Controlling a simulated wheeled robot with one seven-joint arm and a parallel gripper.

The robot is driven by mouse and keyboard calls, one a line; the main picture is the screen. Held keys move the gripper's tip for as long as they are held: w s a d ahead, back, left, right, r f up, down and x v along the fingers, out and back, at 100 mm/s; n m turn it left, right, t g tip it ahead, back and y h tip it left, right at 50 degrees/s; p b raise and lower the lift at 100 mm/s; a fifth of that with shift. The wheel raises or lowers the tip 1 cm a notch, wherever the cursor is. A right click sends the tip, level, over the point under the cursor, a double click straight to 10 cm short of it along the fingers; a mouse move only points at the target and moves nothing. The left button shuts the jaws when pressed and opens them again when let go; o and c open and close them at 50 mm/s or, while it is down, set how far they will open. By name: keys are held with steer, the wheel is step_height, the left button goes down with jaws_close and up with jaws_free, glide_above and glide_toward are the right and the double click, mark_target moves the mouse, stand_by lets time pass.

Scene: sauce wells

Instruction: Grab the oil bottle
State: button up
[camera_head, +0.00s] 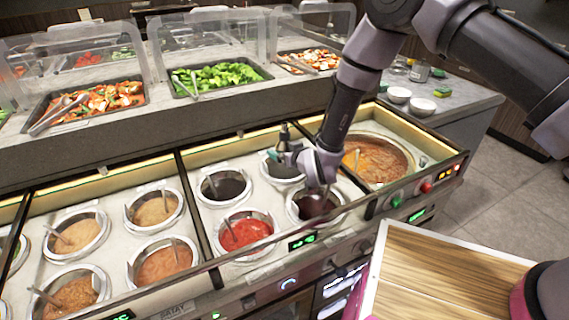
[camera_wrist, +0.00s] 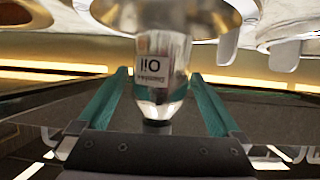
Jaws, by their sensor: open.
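The oil bottle (camera_wrist: 160,78) is clear with a white "Oil" label that reads upside down in the wrist view. My gripper (camera_wrist: 159,100) is open, with one teal finger on each side of the bottle. Gaps show between the bottle and both fingers. In the head view my gripper (camera_head: 285,153) is low over the sauce wells, by the back wells of the right-hand section. A slim dark shape above it there looks like the bottle's upper part; the rest is hidden by my gripper.
Round wells of sauce surround my gripper, including a red sauce well (camera_head: 246,232) and a large brown pot (camera_head: 377,160). Salad trays (camera_head: 218,78) under clear guards stand behind. White bowls (camera_head: 421,106) sit at right. A wooden board (camera_head: 440,270) is in front.

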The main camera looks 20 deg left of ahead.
steer(key=shift+a, duration=0.1)
steer(key=shift+c, duration=0.3)
jaws_close()
steer(key=shift+r, duration=0.1)
